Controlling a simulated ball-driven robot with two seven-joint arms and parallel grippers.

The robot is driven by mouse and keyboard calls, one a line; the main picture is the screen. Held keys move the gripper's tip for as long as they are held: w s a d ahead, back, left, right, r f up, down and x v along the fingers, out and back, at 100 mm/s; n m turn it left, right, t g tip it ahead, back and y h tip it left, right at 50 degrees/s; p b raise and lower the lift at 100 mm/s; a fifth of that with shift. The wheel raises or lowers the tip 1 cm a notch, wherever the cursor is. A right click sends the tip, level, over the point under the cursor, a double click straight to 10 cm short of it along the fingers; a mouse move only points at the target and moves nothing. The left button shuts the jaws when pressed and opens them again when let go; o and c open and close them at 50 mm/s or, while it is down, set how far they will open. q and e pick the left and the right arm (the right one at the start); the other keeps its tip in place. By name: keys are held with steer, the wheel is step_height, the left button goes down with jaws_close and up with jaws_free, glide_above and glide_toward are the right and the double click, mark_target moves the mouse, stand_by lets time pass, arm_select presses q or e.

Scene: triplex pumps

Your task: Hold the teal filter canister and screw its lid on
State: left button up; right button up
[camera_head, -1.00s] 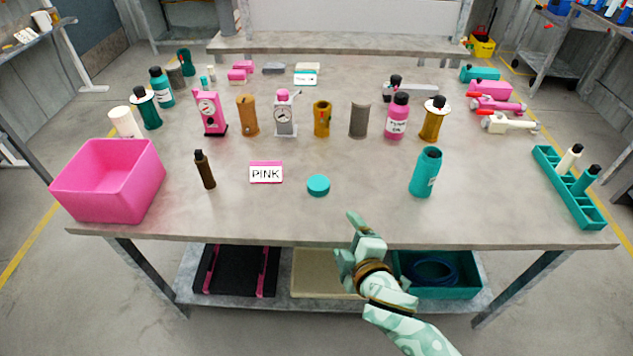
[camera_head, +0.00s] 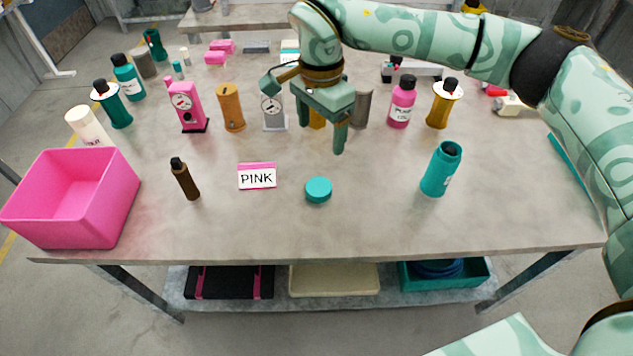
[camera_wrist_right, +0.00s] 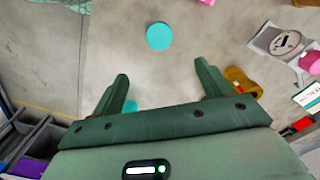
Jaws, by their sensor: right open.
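The teal filter canister (camera_head: 439,172) stands upright without its lid on the right half of the table. The round teal lid (camera_head: 318,190) lies flat on the table to its left, apart from it; the lid also shows in the right wrist view (camera_wrist_right: 159,36), beyond the fingertips. My right gripper (camera_head: 321,136) is open and empty above the table, behind the lid in the head view, fingers pointing down. It also shows in the wrist view (camera_wrist_right: 161,72) with nothing between its fingers. My left gripper is not in view.
A PINK sign (camera_head: 257,177) and a brown bottle (camera_head: 185,179) stand left of the lid, with a pink bin (camera_head: 75,200) at the far left. Behind stand a pink bottle (camera_head: 402,102), a gold canister (camera_head: 443,104) and a grey gauge (camera_head: 273,111). The table between lid and canister is clear.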

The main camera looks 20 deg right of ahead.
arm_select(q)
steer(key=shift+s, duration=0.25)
arm_select(e)
steer(key=shift+f, duration=0.1)
steer(key=b, duration=0.3)
glide_above(319, 186)
step_height(319, 186, down, 11)
steer(key=shift+f, duration=0.1)
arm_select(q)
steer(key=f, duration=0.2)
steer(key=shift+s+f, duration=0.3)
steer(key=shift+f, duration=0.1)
arm_select(e)
step_height(319, 186, down, 4)
steer(key=shift+s+b, duration=0.1)
steer(key=shift+b, duration=0.85)
steer(key=shift+f, duration=0.6)
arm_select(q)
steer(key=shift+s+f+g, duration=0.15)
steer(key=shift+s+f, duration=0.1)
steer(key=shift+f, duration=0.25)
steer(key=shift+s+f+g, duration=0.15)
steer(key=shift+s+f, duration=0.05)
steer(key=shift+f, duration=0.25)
arm_select(e)
steer(key=shift+r, duration=0.1)
